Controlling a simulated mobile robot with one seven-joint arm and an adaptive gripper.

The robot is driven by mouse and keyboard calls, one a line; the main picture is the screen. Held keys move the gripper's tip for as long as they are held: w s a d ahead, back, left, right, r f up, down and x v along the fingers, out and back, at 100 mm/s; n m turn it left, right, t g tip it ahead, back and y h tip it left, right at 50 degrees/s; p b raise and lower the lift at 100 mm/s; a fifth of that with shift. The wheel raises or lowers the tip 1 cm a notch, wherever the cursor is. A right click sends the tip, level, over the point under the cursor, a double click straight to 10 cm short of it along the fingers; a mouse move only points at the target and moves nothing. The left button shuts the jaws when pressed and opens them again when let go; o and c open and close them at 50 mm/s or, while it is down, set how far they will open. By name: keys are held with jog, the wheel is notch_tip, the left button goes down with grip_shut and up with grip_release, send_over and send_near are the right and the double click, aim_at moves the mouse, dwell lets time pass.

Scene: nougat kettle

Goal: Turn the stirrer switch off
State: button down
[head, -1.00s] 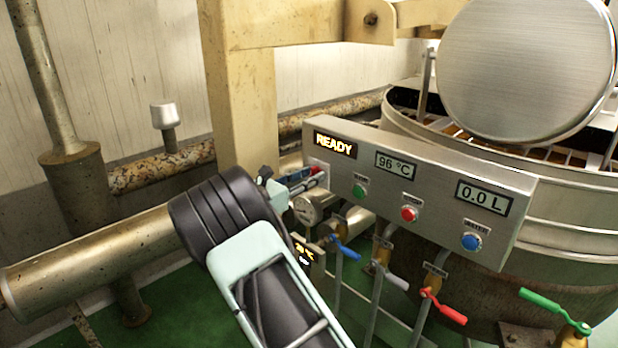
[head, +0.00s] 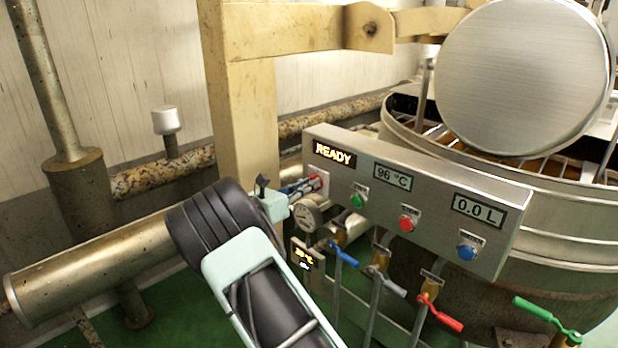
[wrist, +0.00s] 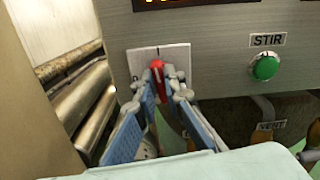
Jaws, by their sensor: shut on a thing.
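The stirrer switch has a red lever (wrist: 157,66) on a white plate (wrist: 176,54) at the lower left of the control panel. In the wrist view my gripper (wrist: 158,84) has its two blue-padded fingers on either side of the lever, shut on it. The lever's lower part is partly hidden between the fingertips, and the plate's lettering is mostly covered. In the head view my gripper (head: 308,186) is at the left end of the metal panel (head: 440,185), where the switch is largely hidden by the fingers.
A green STIR button (wrist: 265,68) is right of the switch; red (head: 408,223) and blue (head: 467,252) buttons follow. A gauge (head: 307,214) and valves with blue (head: 343,254) and red (head: 441,314) handles hang below. A beige post (head: 248,120) stands behind.

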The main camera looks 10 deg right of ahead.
jog(key=shift+w+a+f+n+p, duration=0.1)
jog(key=shift+f+n+p, duration=0.05)
jog(key=shift+n+p, duration=3.45)
jog(key=shift+w+a+f+n+p, duration=0.1)
jog(key=shift+n+p, duration=2.6)
jog(key=shift+n, duration=1.7)
jog(key=c, duration=2)
grip_release()
